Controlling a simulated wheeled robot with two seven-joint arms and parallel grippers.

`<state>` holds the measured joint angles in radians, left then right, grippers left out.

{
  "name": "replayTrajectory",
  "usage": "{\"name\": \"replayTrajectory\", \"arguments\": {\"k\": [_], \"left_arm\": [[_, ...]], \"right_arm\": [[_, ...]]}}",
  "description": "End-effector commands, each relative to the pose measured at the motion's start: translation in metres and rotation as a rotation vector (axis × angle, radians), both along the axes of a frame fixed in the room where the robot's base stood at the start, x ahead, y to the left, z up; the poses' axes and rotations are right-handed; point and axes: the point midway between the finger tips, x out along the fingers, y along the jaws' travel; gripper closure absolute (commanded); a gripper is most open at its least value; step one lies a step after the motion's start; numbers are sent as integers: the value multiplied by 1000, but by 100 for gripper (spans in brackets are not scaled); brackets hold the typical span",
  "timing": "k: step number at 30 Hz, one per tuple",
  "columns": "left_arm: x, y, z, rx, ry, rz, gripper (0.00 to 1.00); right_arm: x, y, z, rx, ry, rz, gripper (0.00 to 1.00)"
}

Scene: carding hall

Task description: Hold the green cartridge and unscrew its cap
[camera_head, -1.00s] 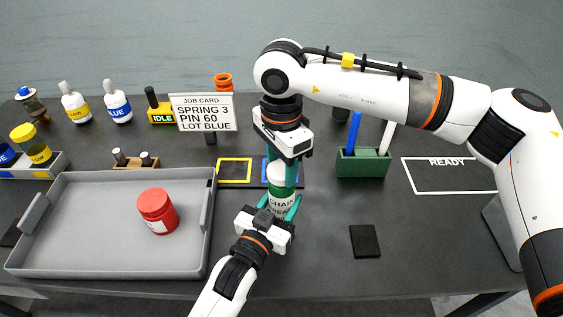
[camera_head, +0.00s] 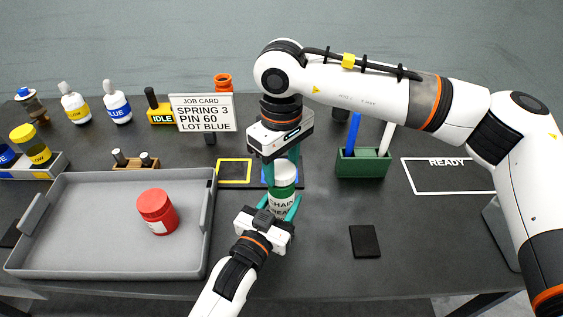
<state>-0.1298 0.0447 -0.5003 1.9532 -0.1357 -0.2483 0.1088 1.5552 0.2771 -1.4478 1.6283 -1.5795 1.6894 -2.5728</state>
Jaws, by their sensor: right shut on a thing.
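The green cartridge (camera_head: 281,197), with a white label reading CHAIN, stands upright over the table just right of the tray. My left gripper (camera_head: 279,211) comes from below with its teal fingers on either side of the cartridge's lower body, shut on it. A pale cap (camera_head: 284,176) sits on top of the cartridge, in line with it. My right gripper (camera_head: 283,168) points straight down from above and is shut on the cap, one finger behind it and the other partly hidden. Any gap between cap and body is too small to tell.
A grey tray (camera_head: 110,271) holding a red jar (camera_head: 157,211) lies to the left. A job card (camera_head: 203,112) and a yellow-framed mat (camera_head: 234,171) are behind. A green pen holder (camera_head: 363,163), a black pad (camera_head: 365,241) and the READY outline (camera_head: 448,192) are right, with clear table between.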

Motion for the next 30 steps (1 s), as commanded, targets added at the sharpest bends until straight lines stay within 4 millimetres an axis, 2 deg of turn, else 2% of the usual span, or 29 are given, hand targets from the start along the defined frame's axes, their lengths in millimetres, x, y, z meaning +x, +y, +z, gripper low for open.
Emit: {"name": "replayTrajectory", "arguments": {"k": [15,30], "left_arm": [[0,0,-1,1,3,0,100],[0,0,-1,1,3,0,100]], "right_arm": [[0,0,1,0,0,0,79],[0,0,18,1,-1,0,79]]}}
